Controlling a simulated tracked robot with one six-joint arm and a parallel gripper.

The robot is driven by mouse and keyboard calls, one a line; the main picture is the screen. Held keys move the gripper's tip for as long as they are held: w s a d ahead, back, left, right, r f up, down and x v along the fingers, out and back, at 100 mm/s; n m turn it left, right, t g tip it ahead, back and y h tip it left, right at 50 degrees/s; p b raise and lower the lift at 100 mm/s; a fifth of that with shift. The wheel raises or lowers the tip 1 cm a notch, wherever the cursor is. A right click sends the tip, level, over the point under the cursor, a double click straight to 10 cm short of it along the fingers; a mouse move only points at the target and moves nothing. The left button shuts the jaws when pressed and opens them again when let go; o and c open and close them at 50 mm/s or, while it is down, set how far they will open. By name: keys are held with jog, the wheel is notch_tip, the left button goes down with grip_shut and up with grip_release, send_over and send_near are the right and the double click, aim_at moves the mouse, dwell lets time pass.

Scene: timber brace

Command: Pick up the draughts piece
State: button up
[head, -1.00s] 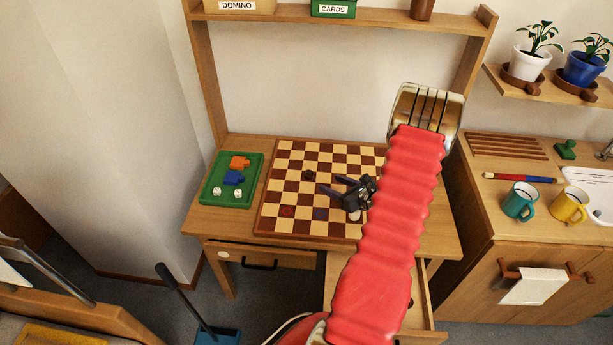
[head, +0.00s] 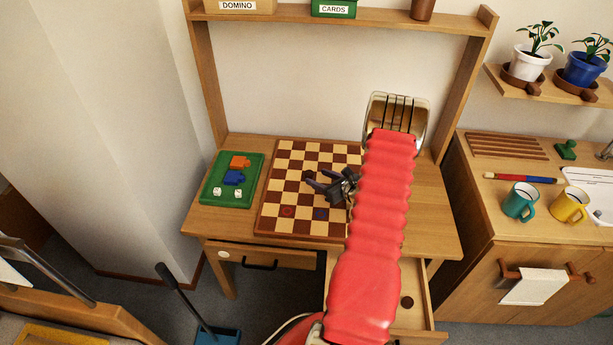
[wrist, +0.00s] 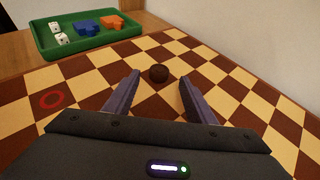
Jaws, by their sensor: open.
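A dark brown draughts piece (wrist: 158,73) lies on the checkered board (wrist: 80,80) in the wrist view. It sits just ahead of my gripper (wrist: 159,80), in line with the gap between the fingers. The fingers are spread, with nothing held. In the head view my gripper (head: 311,180) is low over the middle of the board (head: 290,160), its fingers pointing left. There the gripper crowds the piece, and I cannot make it out clearly. My red arm covers the board's right side.
A green tray (head: 211,173) with orange and blue pieces and white dice stands left of the board. A dark brown disc (head: 407,302) lies in the open drawer (head: 420,318). A red ring (head: 287,211) marks one board square. Mugs (head: 520,201) stand on the right cabinet.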

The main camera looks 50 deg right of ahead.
aim_at(309, 173)
jog(key=shift+x, duration=2.2)
jog(key=shift+w+r, duration=0.1)
jog(key=shift+r, duration=0.05)
jog(key=shift+c, duration=0.5)
jog(key=c, duration=1)
jog(key=shift+r, duration=0.1)
notch_tip(309, 173, up, 10)
